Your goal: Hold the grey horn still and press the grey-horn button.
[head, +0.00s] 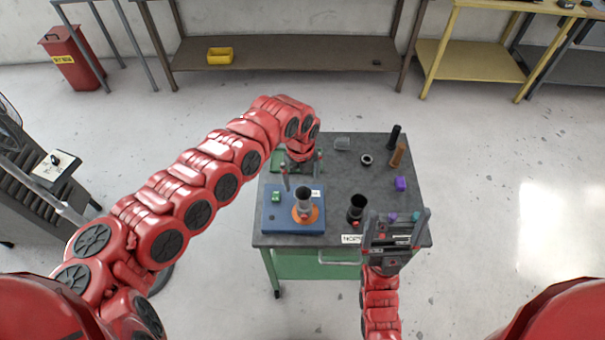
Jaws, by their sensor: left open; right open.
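A dark grey horn (304,193) stands upright in an orange ring (305,212) on a blue base plate (275,216) at the table's left front. A small green block (276,197), possibly the button, sits on the same plate left of the horn. A second, black horn-like cup (357,203) stands to the right of the plate. My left gripper (302,178) is open just behind and above the grey horn, its fingers pointing toward it; contact cannot be told. My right gripper (398,213) is open at the table's front right, apart from the grey horn.
The dark table (340,180) also holds a black cylinder (394,136), a brown cylinder (397,156), a dark ring (366,160), a purple block (400,183) and a clear box (342,143). A white label (351,239) is on the front edge. The table's middle is clear.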

